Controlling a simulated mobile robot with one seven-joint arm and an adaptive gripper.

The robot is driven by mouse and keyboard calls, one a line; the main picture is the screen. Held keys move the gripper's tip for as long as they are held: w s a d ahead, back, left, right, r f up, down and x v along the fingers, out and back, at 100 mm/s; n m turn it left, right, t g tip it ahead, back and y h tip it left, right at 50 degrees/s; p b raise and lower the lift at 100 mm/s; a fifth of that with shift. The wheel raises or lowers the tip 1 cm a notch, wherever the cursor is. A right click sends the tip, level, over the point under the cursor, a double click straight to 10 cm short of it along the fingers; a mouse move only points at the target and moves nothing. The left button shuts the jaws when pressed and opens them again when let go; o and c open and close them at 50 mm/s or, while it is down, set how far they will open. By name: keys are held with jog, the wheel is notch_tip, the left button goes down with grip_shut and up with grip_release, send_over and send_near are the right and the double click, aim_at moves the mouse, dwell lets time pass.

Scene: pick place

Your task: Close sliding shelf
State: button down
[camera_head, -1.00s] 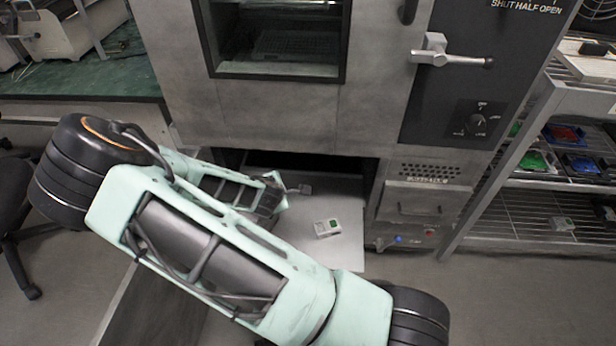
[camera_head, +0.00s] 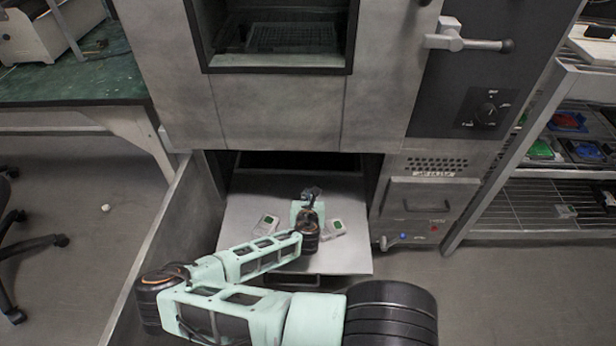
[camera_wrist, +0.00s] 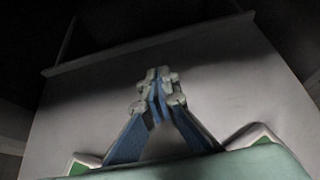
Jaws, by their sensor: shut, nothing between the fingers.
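The sliding shelf (camera_head: 245,205) is a flat light-grey plate pulled out from the dark opening low in the grey metal machine. It also fills much of the wrist view (camera_wrist: 90,105). My gripper (camera_head: 311,191) is over the middle of the shelf and points toward the opening. In the wrist view my gripper (camera_wrist: 158,75) has its blue-and-grey fingertips together with nothing between them. I cannot tell whether it touches the shelf. My arm hides part of the shelf's front, where a dark handle (camera_head: 292,281) partly shows.
Two small white devices with green displays lie on the shelf, one left (camera_head: 266,225) and one right (camera_head: 336,228) of my gripper. An open grey door panel (camera_head: 170,245) stands left of the shelf. A wire rack (camera_head: 530,205) stands to the right.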

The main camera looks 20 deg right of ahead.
jog(key=b, duration=0.3)
send_near(310, 173)
jog(key=f, duration=0.3)
jog(key=shift+w+d+f, duration=0.15)
jog(key=shift+w+d, duration=0.05)
jog(key=shift+w, duration=0.05)
jog(key=w, duration=0.1)
jog(key=w+d, duration=0.1)
jog(key=w, duration=0.1)
jog(key=shift+w+d+f+b, duration=0.15)
jog(key=shift+w+b, duration=0.05)
jog(key=shift+b, duration=0.15)
jog(key=shift+w+d, duration=0.2)
jog(key=shift+w, duration=0.35)
jog(key=shift+w, duration=0.2)
